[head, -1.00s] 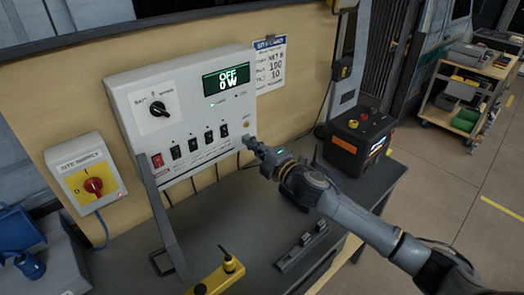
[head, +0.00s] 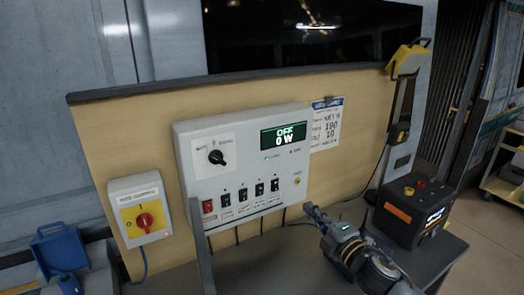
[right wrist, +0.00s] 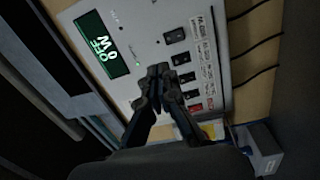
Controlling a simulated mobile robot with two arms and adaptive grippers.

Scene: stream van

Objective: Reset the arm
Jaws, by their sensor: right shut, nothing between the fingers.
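My right gripper (head: 312,211) is shut and empty in the head view, to the lower right of the white control panel (head: 186,140). Its arm comes in from the bottom right. In the right wrist view the closed fingers (right wrist: 157,72) point toward the panel (right wrist: 150,22), which shows turned on its side. The panel's green display (head: 283,134) reads OFF and 0 W. A black rotary knob (head: 217,157) and a row of rocker switches, one of them red (head: 208,206), are on its front. My left gripper is not in view.
A black box with red and yellow buttons (head: 408,214) stands on the grey bench to the right. A notice card (head: 326,124) hangs beside the panel. A blue connector (head: 62,250) is at lower left.

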